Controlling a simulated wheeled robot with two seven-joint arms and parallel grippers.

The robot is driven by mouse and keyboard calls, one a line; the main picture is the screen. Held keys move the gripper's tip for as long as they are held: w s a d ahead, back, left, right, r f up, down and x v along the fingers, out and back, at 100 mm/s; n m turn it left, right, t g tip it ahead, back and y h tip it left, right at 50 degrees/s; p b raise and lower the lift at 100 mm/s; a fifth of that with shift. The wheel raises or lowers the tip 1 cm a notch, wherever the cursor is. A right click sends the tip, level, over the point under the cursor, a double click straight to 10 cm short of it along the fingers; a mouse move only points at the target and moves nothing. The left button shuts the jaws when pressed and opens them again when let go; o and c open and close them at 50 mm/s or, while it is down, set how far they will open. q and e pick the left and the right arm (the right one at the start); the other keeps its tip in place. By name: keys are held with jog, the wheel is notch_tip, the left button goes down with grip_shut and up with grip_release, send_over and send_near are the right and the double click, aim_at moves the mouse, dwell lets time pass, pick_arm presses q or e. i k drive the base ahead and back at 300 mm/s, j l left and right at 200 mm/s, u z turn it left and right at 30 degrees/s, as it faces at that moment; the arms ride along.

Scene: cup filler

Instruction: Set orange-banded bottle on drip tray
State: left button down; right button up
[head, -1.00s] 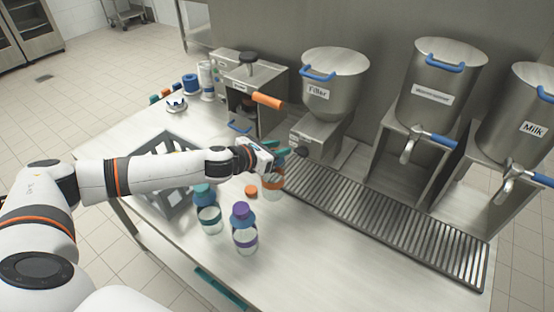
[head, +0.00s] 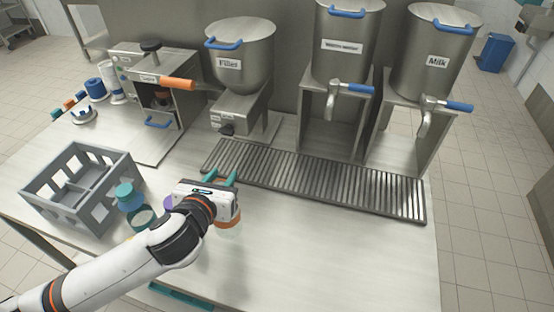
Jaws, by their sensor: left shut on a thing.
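My left gripper (head: 220,178) reaches in from the lower left, with its teal fingers pointing toward the back. It is shut on the orange-banded bottle (head: 229,225), which shows below the gripper body. The gripper covers most of the bottle, and I cannot tell whether its base touches the counter. The drip tray (head: 330,191) is a long dark slatted grate behind and to the right of the bottle. The fingertips overlap its left front edge in the picture. My right gripper is not in view.
A teal-capped bottle (head: 130,196) and a partly hidden purple-capped one (head: 168,202) stand left of my gripper. A grey crate (head: 88,202) is farther left. The filler (head: 240,60) and the milk dispenser (head: 436,52) stand behind the tray. The counter front right is clear.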

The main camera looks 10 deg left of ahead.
aim_at(393, 193)
jog(key=k+l, duration=0.2)
jog(key=k+l+z, duration=0.1)
jog(key=k, duration=0.35)
jog(key=l+z, duration=0.15)
jog(key=l, duration=1.05)
jog(key=i+l, duration=0.3)
jog(key=i+l+z, duration=0.15)
jog(key=i, duration=0.3)
jog(key=l, duration=0.1)
